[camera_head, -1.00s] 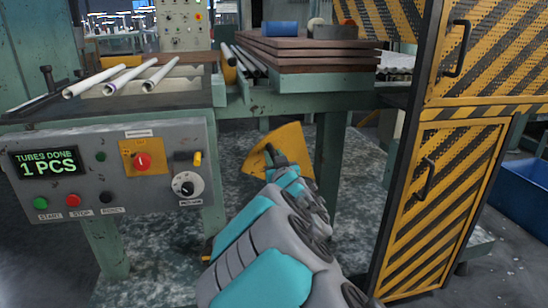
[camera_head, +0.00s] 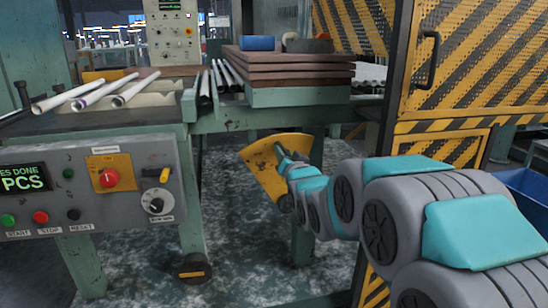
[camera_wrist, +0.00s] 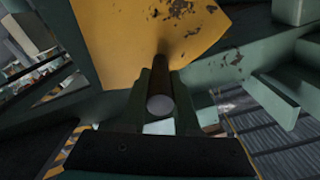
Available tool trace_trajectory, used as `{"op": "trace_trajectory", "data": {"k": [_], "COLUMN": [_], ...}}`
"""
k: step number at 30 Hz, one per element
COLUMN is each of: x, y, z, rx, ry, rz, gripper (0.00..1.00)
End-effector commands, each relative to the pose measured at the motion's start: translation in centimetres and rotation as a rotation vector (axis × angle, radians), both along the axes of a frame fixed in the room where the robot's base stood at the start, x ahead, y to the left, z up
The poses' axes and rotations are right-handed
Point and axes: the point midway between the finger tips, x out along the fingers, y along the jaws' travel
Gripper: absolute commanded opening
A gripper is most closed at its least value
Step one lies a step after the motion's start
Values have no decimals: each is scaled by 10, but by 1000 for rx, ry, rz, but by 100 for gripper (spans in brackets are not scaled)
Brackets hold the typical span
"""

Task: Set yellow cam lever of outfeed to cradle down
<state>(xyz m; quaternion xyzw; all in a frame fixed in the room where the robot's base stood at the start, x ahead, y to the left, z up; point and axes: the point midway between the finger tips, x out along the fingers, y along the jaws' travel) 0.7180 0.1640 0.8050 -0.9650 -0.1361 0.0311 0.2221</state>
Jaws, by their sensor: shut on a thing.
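The yellow cam lever (camera_head: 262,165) is a worn, fan-shaped yellow plate under the green bench frame, near the middle of the head view. In the wrist view the yellow plate (camera_wrist: 130,45) fills the upper middle, and a dark round handle (camera_wrist: 160,105) sticks out from it toward the camera. My gripper (camera_head: 285,152) is at the plate's upper right, with my arm reaching in from the right. Its fingers lie on both sides of the handle and are shut on it. The lever's pivot cannot be made out.
A control panel (camera_head: 95,190) with buttons, a red knob and a small yellow switch stands at left. A yellow-black striped guard (camera_head: 470,60) stands close to my arm at right.

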Motion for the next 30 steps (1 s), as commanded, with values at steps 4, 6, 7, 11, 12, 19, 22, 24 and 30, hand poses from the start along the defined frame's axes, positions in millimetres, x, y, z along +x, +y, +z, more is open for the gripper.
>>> {"op": "trace_trajectory", "data": {"k": [4,6,7,11,12,19,22,24,30], "x": [3,4,5,6,6,7,7,7,7], "y": [-12,-16,-17,-21,-22,-24,-24,-24,-24], "z": [0,0,0,0,-1,-1,-1,-1,0], "rx": [55,74,81,102,107,114,114,114,114], "ry": [19,24,27,33,35,37,37,37,37], "rz": [-1,-1,0,-1,-1,0,0,0,0], "gripper": [0,0,0,0,0,0,0,0,43]}}
